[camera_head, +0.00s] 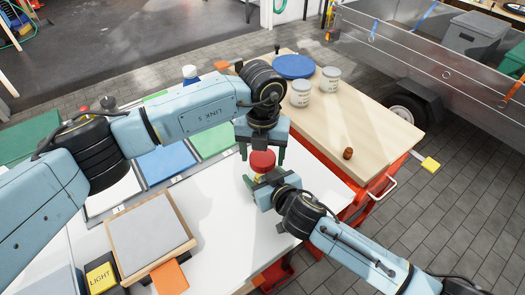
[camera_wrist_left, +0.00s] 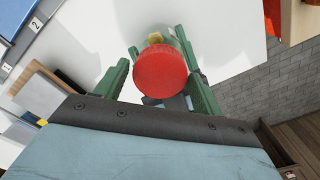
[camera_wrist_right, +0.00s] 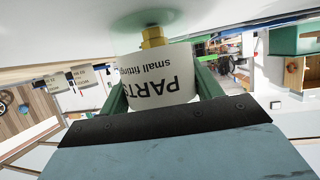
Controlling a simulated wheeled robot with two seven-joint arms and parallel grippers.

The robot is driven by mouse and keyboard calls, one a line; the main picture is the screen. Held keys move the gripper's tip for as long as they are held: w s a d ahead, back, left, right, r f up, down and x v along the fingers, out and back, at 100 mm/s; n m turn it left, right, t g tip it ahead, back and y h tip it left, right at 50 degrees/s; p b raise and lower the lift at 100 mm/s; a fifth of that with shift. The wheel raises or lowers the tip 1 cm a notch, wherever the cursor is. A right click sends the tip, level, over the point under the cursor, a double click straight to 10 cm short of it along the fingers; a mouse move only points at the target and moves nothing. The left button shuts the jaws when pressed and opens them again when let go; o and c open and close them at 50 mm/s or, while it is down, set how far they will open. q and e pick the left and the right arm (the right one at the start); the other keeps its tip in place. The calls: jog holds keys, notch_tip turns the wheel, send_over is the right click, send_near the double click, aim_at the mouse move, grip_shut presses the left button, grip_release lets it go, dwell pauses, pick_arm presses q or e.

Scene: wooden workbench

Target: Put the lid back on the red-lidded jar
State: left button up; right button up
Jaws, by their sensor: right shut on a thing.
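The red lid (camera_head: 262,160) is at the top of a clear jar whose white label shows in the right wrist view (camera_wrist_right: 160,85). A yellow fitting (camera_wrist_right: 153,37) is inside at the jar's bottom. My right gripper (camera_head: 258,184) is shut on the jar from the side, low over the white tabletop. My left gripper (camera_head: 262,153) is above, its fingers on both sides of the red lid. In the left wrist view the lid (camera_wrist_left: 160,72) lies between the spread fingers with gaps beside it. I cannot tell whether the lid is seated; its underside is hidden.
A framed grey pad (camera_head: 150,235), a yellow LIGHT box (camera_head: 101,276) and an orange block (camera_head: 170,278) are at the front left. Coloured mats (camera_head: 165,162) line the back. A wooden bench behind holds two pale tins (camera_head: 300,93), a blue disc (camera_head: 293,66) and a small brown object (camera_head: 348,153).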

pick_arm(q)
jog(key=c, duration=0.7)
jog(key=o, duration=1)
jog(key=shift+r, duration=2.3)
notch_tip(320, 180, up, 4)
jog(key=shift+f, duration=0.25)
jog(key=shift+c, duration=0.6)
